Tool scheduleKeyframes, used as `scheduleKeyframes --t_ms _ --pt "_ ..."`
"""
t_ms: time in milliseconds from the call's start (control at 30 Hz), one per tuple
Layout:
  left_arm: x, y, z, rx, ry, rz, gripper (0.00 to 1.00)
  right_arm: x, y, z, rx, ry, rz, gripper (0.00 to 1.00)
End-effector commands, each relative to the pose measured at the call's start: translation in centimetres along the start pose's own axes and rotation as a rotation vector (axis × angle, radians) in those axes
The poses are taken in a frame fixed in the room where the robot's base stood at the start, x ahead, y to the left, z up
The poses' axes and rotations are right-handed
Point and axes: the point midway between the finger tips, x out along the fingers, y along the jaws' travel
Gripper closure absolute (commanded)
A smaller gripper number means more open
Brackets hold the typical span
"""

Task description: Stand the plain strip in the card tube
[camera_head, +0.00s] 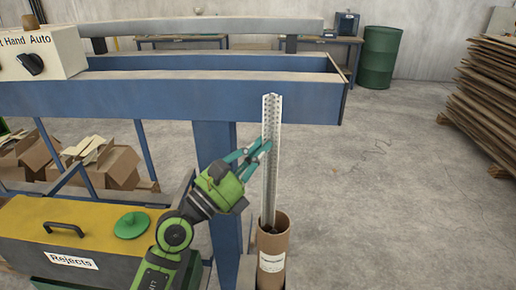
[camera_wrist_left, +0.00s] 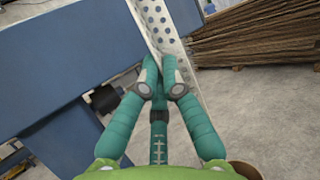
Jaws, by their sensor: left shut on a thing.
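A long pale strip (camera_head: 271,185) stands nearly upright, its lower end inside the mouth of the brown card tube (camera_head: 272,262). Rows of holes show along the strip; I cannot make out a separate plain strip. The tube stands upright with a white label on its front. My left gripper (camera_head: 262,150) is shut on the strip at about its middle, reaching in from the left. In the left wrist view the closed teal fingers (camera_wrist_left: 163,88) meet at the edge of the perforated strip (camera_wrist_left: 166,28). How deep the strip sits is hidden by the tube. My right gripper is not in view.
A blue machine frame (camera_head: 190,100) stands behind and left of the strip. A yellow-topped Rejects box (camera_head: 70,225) is at the lower left, with open cartons (camera_head: 105,165) beyond. Stacked brown sheets (camera_head: 490,95) stand at the right. The floor right of the tube is clear.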

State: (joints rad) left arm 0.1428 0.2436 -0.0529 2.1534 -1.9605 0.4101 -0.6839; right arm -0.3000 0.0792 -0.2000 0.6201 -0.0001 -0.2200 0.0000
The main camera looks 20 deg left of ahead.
Motion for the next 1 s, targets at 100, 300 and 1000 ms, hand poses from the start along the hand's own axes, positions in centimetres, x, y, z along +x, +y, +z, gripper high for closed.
scheduleKeyframes --t_ms 100,300,1000 --pt "0.05 0.00 0.08 0.000 0.000 0.000 1.00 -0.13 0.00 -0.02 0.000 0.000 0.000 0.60" --pt "0.26 0.02 -0.02 0.000 0.000 0.000 1.00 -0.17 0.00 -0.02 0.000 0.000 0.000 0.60" --pt "0.96 0.00 -0.33 0.000 0.000 0.000 1.00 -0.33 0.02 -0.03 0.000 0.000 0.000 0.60"
